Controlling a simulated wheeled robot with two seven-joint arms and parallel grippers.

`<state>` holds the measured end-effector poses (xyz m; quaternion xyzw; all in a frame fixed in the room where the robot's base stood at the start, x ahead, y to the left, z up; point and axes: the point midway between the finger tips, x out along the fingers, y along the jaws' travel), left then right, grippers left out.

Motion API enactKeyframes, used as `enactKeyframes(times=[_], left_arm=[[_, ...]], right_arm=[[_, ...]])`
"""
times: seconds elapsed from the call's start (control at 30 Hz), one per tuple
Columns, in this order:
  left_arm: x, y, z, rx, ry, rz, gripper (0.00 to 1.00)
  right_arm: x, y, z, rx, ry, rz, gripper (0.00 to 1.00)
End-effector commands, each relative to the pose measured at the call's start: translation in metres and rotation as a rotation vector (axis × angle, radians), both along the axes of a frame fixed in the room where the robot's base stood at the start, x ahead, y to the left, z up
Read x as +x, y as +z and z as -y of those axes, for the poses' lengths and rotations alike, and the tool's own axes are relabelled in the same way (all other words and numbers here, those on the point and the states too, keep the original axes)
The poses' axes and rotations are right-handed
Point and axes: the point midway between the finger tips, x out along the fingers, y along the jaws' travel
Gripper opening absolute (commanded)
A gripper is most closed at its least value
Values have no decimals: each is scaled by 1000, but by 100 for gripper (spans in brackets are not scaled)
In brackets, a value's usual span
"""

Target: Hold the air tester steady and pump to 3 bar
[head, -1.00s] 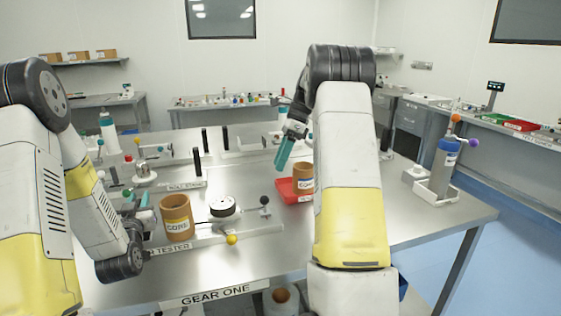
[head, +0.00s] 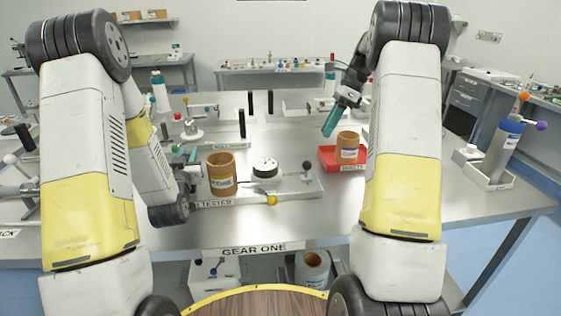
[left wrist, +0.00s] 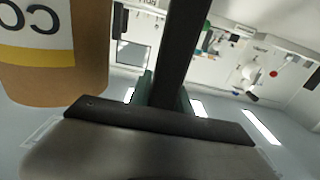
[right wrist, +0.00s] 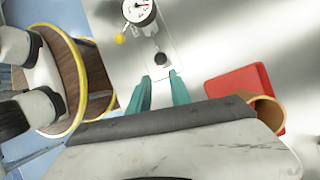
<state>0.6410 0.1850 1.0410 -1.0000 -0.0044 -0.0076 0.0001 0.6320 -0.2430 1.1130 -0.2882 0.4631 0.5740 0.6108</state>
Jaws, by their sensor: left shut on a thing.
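The air tester (head: 295,189) is a pale flat base on the steel table, labelled "TESTER" at its front. My left gripper (head: 192,157) is just left of the core, shut on a dark upright bar (left wrist: 183,50). The bar's foot is hidden. My right gripper (head: 332,122) is open and empty, above and behind the lever; its teal fingers are apart in the right wrist view (right wrist: 160,92).
A red tray (head: 328,157) holds another brown core (head: 347,147) right of the tester. Black posts (head: 242,123) and other fixtures stand behind. The table front right of the tester is clear.

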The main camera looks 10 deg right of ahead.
Motion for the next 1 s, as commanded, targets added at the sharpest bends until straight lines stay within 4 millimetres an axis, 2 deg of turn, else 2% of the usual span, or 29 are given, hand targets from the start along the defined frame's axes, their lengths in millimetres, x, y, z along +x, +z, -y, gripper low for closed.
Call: enactKeyframes(times=[0.03,0.1,0.3,0.4,0.57,0.9,1.0], left_arm=[[-3,-12,-2,0,3,-33,0],[-3,-12,-2,0,3,-33,0],[-3,-12,-1,0,3,-33,0],[-3,-12,-1,0,3,-33,0],[-3,-12,-1,0,3,-33,0],[-3,-12,-2,0,3,-33,0],[-3,-12,-1,0,3,-33,0]], right_arm=[[-6,-3,14,28,-11,13,12],[-15,-7,31,81,-14,50,0],[-35,-15,70,201,-32,181,0],[-39,-18,76,224,-35,218,0],[-37,-32,66,230,-34,226,0],[-29,-88,21,229,-33,222,0],[-25,-96,6,228,-32,226,0]])
